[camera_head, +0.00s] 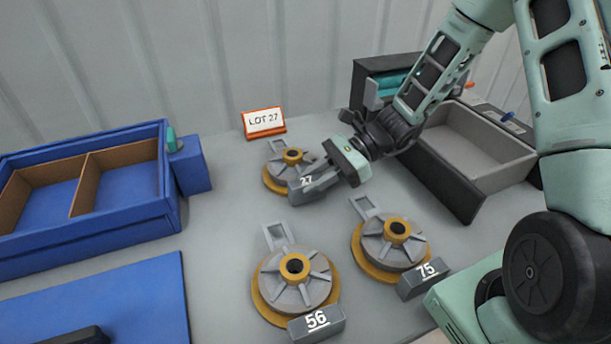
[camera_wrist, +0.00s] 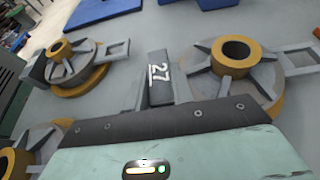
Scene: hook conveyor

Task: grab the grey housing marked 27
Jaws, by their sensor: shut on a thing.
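The grey housing marked 27 (camera_head: 281,172) stands on the table at the back of a group of three, with an ochre base ring and hub and a grey block with the number on its front. My gripper (camera_head: 327,180) reaches in from the right and is shut on that number block. In the wrist view the block with 27 (camera_wrist: 158,72) sits between the grey fingers, and the round body of the housing (camera_wrist: 235,66) is to its right. The gripper's palm hides the lower end of the block there. The housing appears to rest on the table.
Housings marked 56 (camera_head: 293,282) and 75 (camera_head: 391,243) stand close in front. An orange-framed LOT 27 sign (camera_head: 264,121) is behind. A blue divided box (camera_head: 90,228) and blue mat (camera_head: 105,305) are at left; a grey-lined dark bin (camera_head: 440,178) is at right.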

